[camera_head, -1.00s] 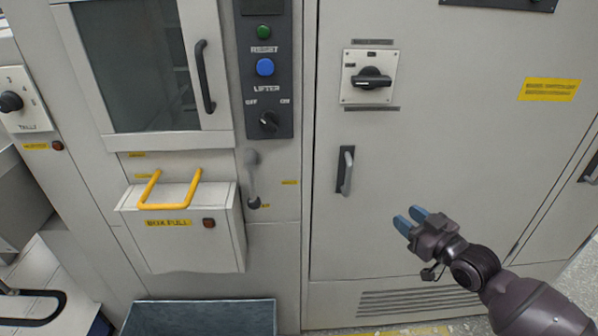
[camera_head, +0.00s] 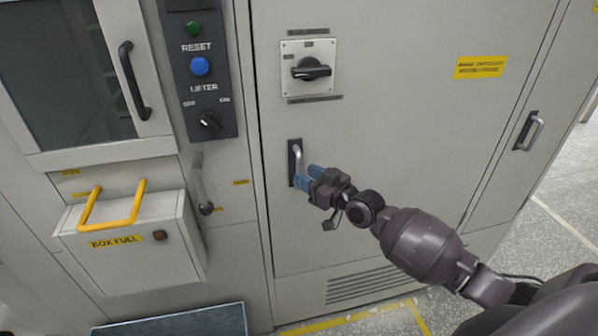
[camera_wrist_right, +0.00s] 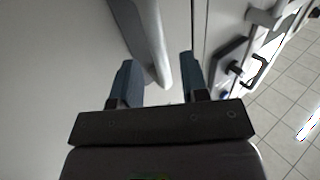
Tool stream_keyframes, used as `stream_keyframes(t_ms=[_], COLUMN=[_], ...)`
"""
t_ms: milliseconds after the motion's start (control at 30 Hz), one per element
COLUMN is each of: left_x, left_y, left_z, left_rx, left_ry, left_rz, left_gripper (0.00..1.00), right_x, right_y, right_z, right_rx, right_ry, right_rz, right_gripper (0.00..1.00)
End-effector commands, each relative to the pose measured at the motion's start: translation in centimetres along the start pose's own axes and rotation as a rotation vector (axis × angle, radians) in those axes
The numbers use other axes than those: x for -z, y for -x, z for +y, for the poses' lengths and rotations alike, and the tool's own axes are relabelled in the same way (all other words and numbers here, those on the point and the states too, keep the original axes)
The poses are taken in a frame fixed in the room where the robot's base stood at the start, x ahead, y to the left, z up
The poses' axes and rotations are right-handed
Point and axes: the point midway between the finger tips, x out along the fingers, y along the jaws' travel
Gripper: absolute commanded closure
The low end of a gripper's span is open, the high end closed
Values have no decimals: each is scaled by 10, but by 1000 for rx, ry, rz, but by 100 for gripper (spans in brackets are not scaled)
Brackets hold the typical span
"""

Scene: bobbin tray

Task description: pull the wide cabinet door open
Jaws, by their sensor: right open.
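The wide cabinet door (camera_head: 400,120) is a large pale grey panel and looks closed. Its grey bar handle (camera_head: 297,160) stands upright on a dark plate near the door's left edge. My right gripper (camera_head: 306,176) is at the handle's lower part. In the right wrist view the handle bar (camera_wrist_right: 150,40) runs down between the two blue fingers (camera_wrist_right: 158,80), which are apart with gaps on both sides. The gripper is open around the handle, not clamped. My left gripper is not in view.
A black rotary switch (camera_head: 311,69) sits above the handle. A narrower panel with its own handle (camera_head: 528,131) is to the right. A box with a yellow handle (camera_head: 112,205) juts out at left. Floor (camera_head: 560,210) is clear at right.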

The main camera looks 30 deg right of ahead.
Motion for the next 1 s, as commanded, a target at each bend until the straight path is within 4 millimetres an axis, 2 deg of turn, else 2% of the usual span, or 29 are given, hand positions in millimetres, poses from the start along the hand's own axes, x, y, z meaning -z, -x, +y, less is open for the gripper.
stream_keyframes(t_ms=[100,233,633,900,1000], left_x=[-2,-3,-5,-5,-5], left_y=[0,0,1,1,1], left_z=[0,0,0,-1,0], left_rx=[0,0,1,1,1], left_ry=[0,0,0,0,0], left_rz=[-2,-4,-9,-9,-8], left_gripper=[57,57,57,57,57], right_x=[0,0,0,0,0], right_y=[-16,-26,-31,-31,-31], right_z=[0,0,0,0,0], right_rx=[0,0,0,0,0], right_ry=[-2,-1,0,0,0], right_rz=[0,0,-1,-1,0], right_gripper=[59,59,59,100,100])
